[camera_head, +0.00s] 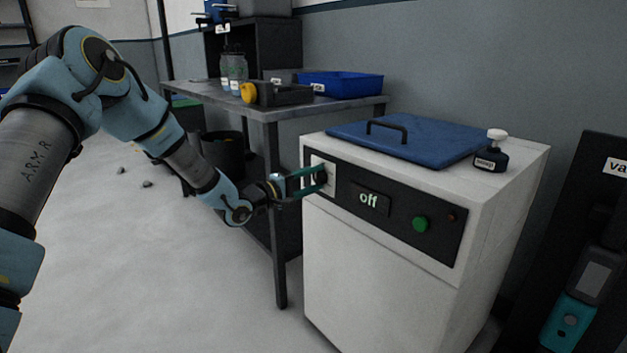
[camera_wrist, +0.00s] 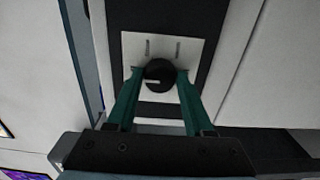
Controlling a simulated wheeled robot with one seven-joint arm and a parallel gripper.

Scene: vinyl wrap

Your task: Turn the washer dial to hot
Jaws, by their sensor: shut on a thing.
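The washer (camera_head: 375,265) is a white box with a blue lid (camera_head: 412,140) and a black front panel. Its dial (camera_wrist: 159,75) is a round black knob with a pale mark, on a white plate (camera_wrist: 187,46) with two dark tick marks. The plate sits at the left end of the panel, seen in the head view (camera_head: 330,173). My gripper (camera_head: 318,178) has green fingers, shut on the dial from both sides, as the wrist view (camera_wrist: 160,78) shows. In the head view the fingers partly hide the dial. The panel display (camera_head: 369,199) reads "off".
A green button (camera_head: 420,224) and a small red light (camera_head: 451,217) are on the panel's right. A small labelled black bottle (camera_head: 491,158) stands on the washer top. A metal table (camera_head: 360,103) with a blue tray (camera_head: 340,84) stands behind my forearm.

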